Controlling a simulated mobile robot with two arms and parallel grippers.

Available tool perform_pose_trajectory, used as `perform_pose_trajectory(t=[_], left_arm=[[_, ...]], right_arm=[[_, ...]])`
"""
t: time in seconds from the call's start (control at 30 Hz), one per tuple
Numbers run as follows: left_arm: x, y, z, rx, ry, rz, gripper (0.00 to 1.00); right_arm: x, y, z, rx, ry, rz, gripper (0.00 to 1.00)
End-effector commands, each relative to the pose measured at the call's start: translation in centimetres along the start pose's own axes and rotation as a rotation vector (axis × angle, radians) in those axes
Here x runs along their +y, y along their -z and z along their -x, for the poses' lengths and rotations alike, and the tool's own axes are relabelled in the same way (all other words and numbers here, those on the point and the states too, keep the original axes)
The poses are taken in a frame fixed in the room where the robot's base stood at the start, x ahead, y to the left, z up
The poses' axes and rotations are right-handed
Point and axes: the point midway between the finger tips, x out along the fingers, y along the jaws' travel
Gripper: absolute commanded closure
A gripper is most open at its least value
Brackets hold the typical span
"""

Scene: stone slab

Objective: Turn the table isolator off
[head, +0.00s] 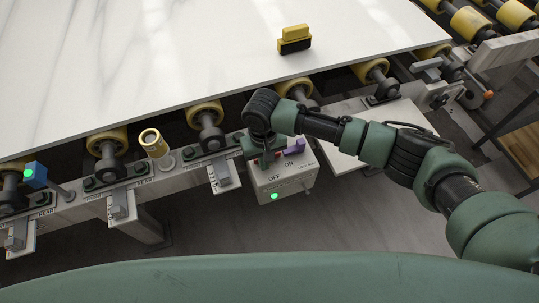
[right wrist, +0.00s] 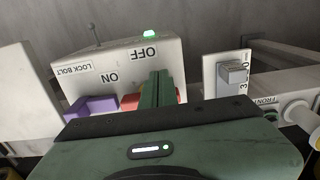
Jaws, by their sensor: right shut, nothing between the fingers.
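The isolator box (head: 295,184) is a pale box on the front rail of the table, marked OFF and ON, with a lit green lamp (head: 273,196). In the right wrist view the box (right wrist: 120,64) shows its labels upside down, and its lamp (right wrist: 150,34) is green. A red part (right wrist: 130,101) shows beside my fingers there, mostly hidden by them; I cannot tell whether they touch. A purple lock bolt (right wrist: 92,107) lies beside it. My right gripper (head: 265,160) is shut and empty over the box's switch area; its fingers show in the right wrist view (right wrist: 157,90). My left gripper is out of view.
A white stone slab (head: 180,60) rests on yellow rollers, with a yellow and black block (head: 294,39) on it. Along the rail stand a brass-coloured post (head: 152,142), a blue box with a green light (head: 35,174) and several grey clamps. Open floor lies in front.

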Motion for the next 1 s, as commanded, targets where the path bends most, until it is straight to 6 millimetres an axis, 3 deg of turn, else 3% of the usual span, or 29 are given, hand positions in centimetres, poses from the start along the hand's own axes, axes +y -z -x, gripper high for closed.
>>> perform_pose_trajectory(t=[0.43,1.0], left_arm=[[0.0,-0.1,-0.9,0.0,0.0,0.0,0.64],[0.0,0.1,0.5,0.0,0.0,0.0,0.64]], right_arm=[[0.0,0.0,-1.9,0.001,0.001,-0.001,1.0],[-0.1,0.0,-1.1,0.0,0.001,0.001,1.0]])
